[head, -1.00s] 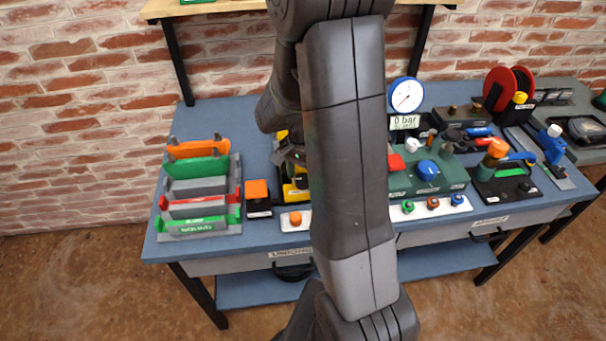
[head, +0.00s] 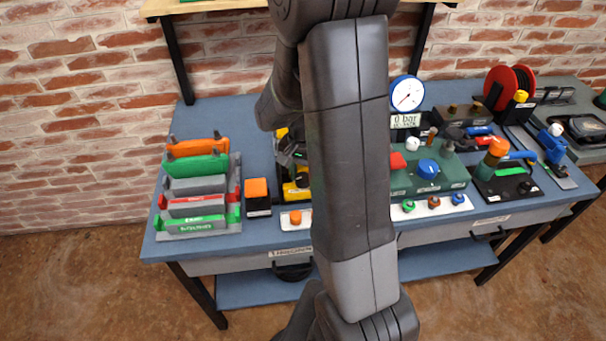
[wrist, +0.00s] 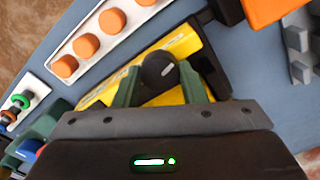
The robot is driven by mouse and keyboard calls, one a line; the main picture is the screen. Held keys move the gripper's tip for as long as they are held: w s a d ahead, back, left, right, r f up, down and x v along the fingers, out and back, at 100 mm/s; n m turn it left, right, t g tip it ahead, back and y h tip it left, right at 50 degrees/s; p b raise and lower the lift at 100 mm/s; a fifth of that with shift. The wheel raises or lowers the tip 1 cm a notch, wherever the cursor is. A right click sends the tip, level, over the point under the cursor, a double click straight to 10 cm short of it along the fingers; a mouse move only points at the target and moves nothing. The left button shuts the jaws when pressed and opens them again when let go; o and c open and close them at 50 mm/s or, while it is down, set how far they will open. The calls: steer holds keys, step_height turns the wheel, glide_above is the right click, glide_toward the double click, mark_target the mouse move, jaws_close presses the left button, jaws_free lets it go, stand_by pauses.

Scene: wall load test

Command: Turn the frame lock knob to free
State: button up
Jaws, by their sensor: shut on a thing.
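The lock knob (wrist: 158,70) is a round black knob with a short pale mark, in the middle of the wrist view. It sits on a yellow block (wrist: 176,52) with a dark body beside it. My gripper (wrist: 161,72) has its two green fingers on either side of the knob and is shut on it. In the head view the yellow block (head: 296,192) shows only in part, left of my arm. There the knob is hidden, and so are the fingertips. I cannot read any free or locked label.
A white strip with orange caps (wrist: 113,21) lies close beside the block. An orange-topped box (head: 257,190) and a rack of coloured bars (head: 198,190) stand to the left. A green panel with a blue knob (head: 428,169) and a gauge (head: 406,94) are to the right.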

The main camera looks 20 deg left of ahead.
mark_target(303, 177)
steer(key=n+b, duration=0.1)
steer(key=n, duration=0.6)
steer(key=n+b, duration=0.1)
steer(key=n, duration=0.3)
steer(key=shift+n, duration=2)
steer(key=o, duration=1)
step_height(303, 177, up, 14)
steer(key=shift+f, duration=0.1)
